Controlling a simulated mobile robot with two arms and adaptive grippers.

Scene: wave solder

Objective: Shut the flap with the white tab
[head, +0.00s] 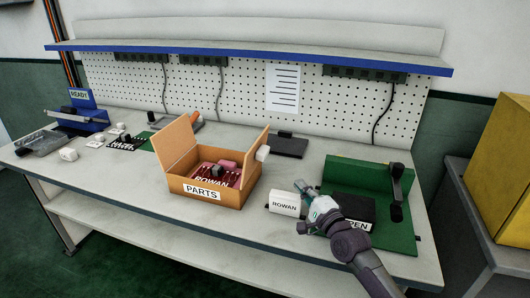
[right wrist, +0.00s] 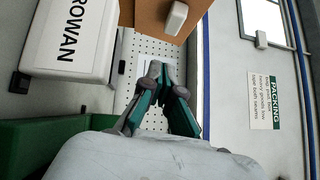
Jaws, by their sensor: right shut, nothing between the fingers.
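An open cardboard box (head: 222,198) labelled PARTS stands mid-bench, with red items inside. Its right flap (head: 252,160) stands up and leans outward, with a white tab (head: 262,153) on its outer side. Its left flap (head: 176,147) also stands up. In the right wrist view the tab (right wrist: 175,18) and the brown flap (right wrist: 148,15) are at the top, beyond the fingers. My right gripper (head: 302,188) is shut and empty, right of the box and apart from the tab; its fingers (right wrist: 163,72) also show in the wrist view. My left gripper is not in view.
A white ROWAN box (head: 285,202) stands beside my right gripper, also close in the wrist view (right wrist: 68,38). A green fixture (head: 345,172) with a black block (head: 352,206) is at right. A dark flat item (head: 289,146) lies behind. The pegboard (head: 240,90) backs the bench.

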